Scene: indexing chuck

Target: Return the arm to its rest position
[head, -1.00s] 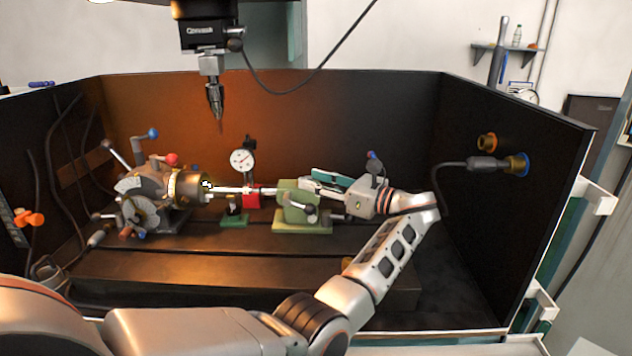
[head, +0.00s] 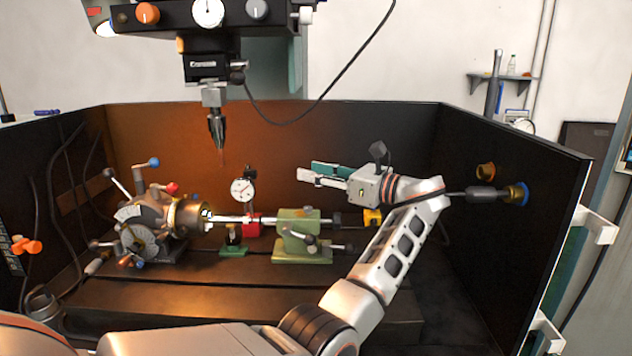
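My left arm comes in from the lower left and bends up at the right of the enclosure. My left gripper (head: 312,172) points left, above and behind the green tailstock (head: 297,240). Its two fingers look apart, with a teal inner face showing on the far one, and nothing is seen between them. It is clear of the indexing chuck (head: 185,217) at the left and of the light rod (head: 240,221) that runs from chuck to tailstock. My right gripper is not in view.
A spindle (head: 216,125) hangs over the bed, left of my gripper. A dial gauge (head: 242,190) stands behind the rod. Dark walls (head: 300,125) enclose the bed. A cable plug (head: 482,194) sits at the right wall.

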